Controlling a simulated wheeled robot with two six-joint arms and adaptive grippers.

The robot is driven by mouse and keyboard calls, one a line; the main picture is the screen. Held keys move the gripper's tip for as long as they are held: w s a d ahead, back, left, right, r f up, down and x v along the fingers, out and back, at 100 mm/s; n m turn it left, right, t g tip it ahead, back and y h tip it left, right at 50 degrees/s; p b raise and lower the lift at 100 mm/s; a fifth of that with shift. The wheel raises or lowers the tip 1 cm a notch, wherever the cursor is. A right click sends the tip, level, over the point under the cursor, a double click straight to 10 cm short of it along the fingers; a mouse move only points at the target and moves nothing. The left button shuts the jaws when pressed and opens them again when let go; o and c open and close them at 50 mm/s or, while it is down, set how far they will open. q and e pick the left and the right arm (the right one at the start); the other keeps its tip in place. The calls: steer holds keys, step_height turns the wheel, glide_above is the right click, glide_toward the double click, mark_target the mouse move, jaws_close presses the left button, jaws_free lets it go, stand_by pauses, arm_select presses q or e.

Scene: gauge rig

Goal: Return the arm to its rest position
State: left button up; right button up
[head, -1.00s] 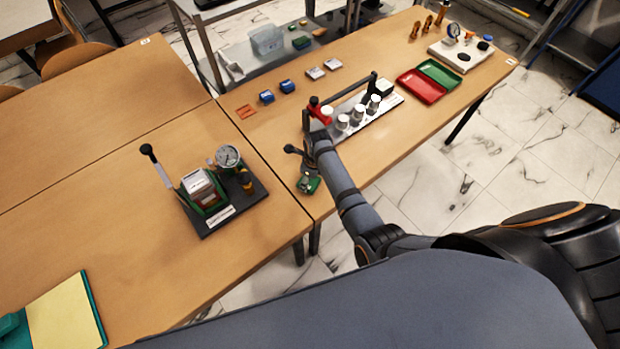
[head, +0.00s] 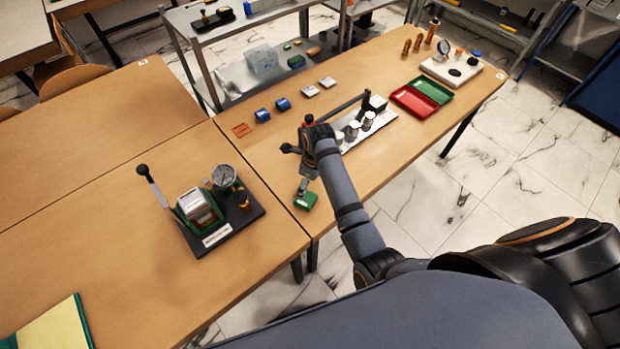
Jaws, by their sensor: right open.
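My right arm reaches in from the lower right, over the near left part of the right-hand table (head: 375,155). My right gripper (head: 297,166) is open at its end, with dark fingers showing left of and below the wrist. A small green block (head: 306,201) shows just below it near the table's front edge; whether they touch I cannot tell. The wrist partly hides a grey fixture plate (head: 379,121) with several white-topped cylinders and a dark lever. My left gripper is not in view.
A gauge rig (head: 226,176) with a lever and green block stands on the left table. A metal shelf (head: 237,27) stands behind.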

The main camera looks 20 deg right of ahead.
steer(key=shift+s+d+r, duration=0.1)
steer(key=shift+r, duration=1.25)
